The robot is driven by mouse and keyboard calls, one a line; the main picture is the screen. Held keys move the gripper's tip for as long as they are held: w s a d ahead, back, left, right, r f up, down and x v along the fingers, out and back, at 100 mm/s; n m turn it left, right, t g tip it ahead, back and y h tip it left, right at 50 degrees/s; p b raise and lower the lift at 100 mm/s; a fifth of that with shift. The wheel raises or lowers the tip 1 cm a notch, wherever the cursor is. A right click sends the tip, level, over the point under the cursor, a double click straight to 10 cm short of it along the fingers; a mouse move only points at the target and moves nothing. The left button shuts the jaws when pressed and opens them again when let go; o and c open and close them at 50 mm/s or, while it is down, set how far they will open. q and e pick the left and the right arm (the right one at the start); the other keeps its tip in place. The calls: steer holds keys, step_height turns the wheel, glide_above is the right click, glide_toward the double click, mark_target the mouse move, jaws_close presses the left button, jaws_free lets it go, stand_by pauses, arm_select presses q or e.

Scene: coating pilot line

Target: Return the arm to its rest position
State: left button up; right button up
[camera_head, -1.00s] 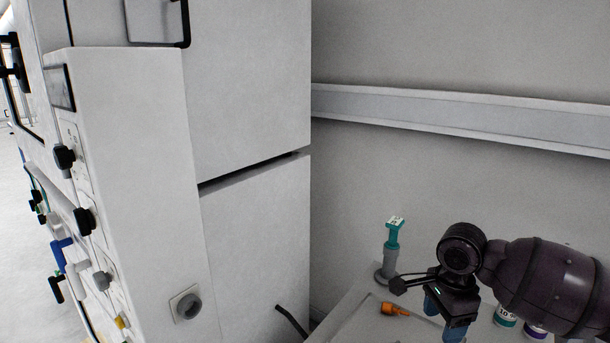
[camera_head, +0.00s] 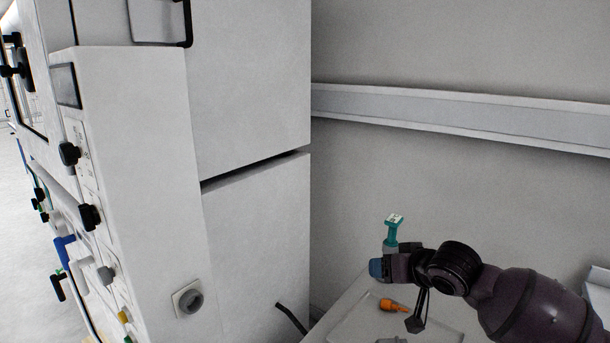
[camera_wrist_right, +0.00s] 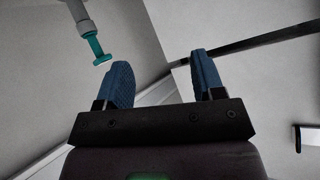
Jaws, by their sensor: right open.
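My right arm reaches in from the lower right of the head view, and its gripper (camera_head: 378,268) is above the pale bench, pointing left. In the right wrist view the two blue-padded fingers of this gripper (camera_wrist_right: 160,80) stand apart, with nothing between them. A teal tool with a T-shaped top (camera_head: 392,230) stands upright just behind the gripper in the head view. The same teal tool (camera_wrist_right: 96,48) shows left of the fingers in the wrist view, on a grey holder. My left gripper is in neither view.
An orange-handled item (camera_head: 393,305) lies on the bench (camera_head: 350,300) below the gripper. A tall white cabinet (camera_head: 255,230) with knobs and valves fills the left. A wall rail (camera_head: 450,118) runs behind. A white box-like item (camera_head: 598,285) is at the right edge.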

steer(key=s+d+f+h+b, duration=0.1)
steer(key=s+d+f, duration=0.4)
steer(key=s+f, duration=1)
steer(key=s+d+f+m+t+h+b, duration=0.1)
steer(key=s+d+f+h, duration=0.3)
steer(key=s+f, duration=1.1)
steer(key=shift+s+d+f+t, duration=0.2)
steer(key=shift+s+d+t, duration=0.1)
steer(key=shift+s+d, duration=0.25)
steer(key=shift+a, duration=0.1)
